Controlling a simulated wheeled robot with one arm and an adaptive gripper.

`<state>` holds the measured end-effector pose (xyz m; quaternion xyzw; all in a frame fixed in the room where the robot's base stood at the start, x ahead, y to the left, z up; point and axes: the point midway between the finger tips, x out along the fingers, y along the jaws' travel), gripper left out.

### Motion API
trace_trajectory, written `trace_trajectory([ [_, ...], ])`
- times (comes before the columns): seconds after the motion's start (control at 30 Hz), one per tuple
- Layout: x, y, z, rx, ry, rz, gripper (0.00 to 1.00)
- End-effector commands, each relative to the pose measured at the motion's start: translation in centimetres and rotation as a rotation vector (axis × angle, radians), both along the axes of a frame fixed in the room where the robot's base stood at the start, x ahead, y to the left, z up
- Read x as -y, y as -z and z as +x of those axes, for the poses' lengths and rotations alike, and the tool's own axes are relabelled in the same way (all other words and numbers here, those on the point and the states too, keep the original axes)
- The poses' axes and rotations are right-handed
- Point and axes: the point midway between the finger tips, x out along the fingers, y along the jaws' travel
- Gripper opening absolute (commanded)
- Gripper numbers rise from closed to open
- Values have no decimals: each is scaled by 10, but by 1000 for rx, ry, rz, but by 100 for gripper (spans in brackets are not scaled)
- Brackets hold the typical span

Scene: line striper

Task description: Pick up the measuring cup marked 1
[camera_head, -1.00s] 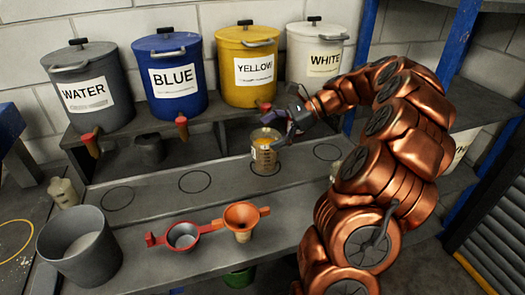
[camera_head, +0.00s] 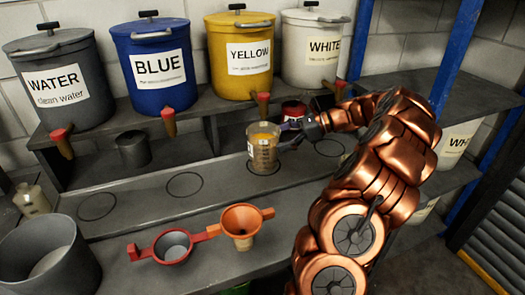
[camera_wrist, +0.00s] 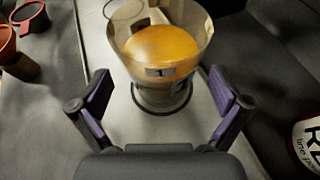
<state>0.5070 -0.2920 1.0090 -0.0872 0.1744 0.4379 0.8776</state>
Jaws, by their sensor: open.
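The measuring cup (camera_head: 263,152) is clear, holds orange-yellow contents and stands upright on the shelf under the yellow container. In the wrist view the measuring cup (camera_wrist: 160,55) shows a dark label with a "1" facing me. My gripper (camera_wrist: 160,105) is open, with one purple-padded finger on each side of the cup's near side. A gap shows between each finger and the cup. In the head view my gripper (camera_head: 288,138) is at the cup's right side, partly hidden by its own wrist.
Containers marked WATER (camera_head: 62,85), BLUE (camera_head: 158,70), YELLOW (camera_head: 243,60) and WHITE (camera_head: 315,50) stand behind with taps below. A red can (camera_head: 294,110) stands behind my gripper. Red (camera_head: 172,246) and orange (camera_head: 241,222) funnels and a grey bucket (camera_head: 48,262) are in front.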

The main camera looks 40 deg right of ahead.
Motion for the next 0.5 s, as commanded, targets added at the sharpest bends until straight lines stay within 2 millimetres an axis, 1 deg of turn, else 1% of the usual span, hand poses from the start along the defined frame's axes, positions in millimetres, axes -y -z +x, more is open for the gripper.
trace_trajectory([
  [0.17,-8,5,6,-1,-1,1,100],
  [0.5,-39,23,29,-2,-6,2,100],
])
